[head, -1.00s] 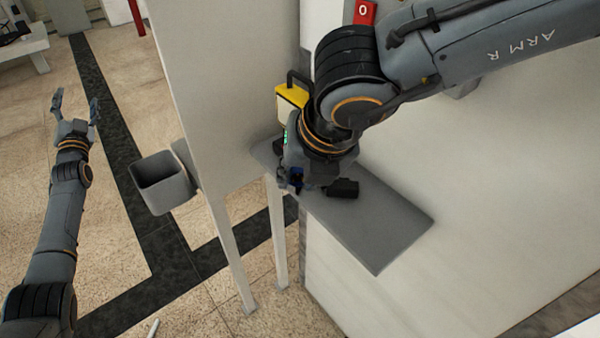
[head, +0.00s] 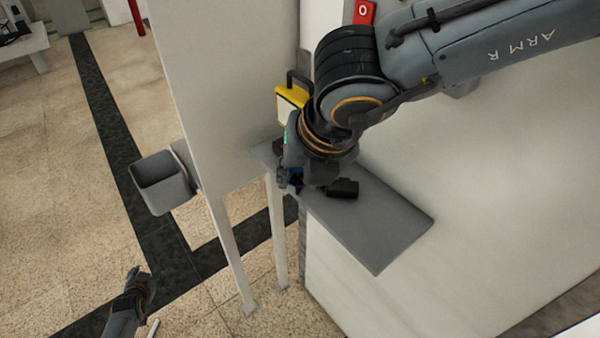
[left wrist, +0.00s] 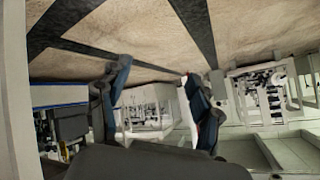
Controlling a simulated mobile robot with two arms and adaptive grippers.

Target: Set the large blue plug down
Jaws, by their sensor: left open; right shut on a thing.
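The large blue plug (head: 295,179) shows as a small blue patch at my right gripper (head: 291,180), over the left part of a grey shelf (head: 385,225) in the head view. My right gripper is shut on it; the arm and wrist hide most of the plug. I cannot tell whether the plug touches the shelf. My left gripper (head: 142,282) is low at the left over the floor, far from the plug. In the left wrist view its two fingers (left wrist: 158,100) are apart with nothing between them.
A black block (head: 343,188) lies on the shelf right beside the right gripper. A yellow-topped item with a dark handle (head: 292,95) stands behind it. A grey bin (head: 163,183) hangs left of the upright panel (head: 225,90). The shelf's front right part is bare.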

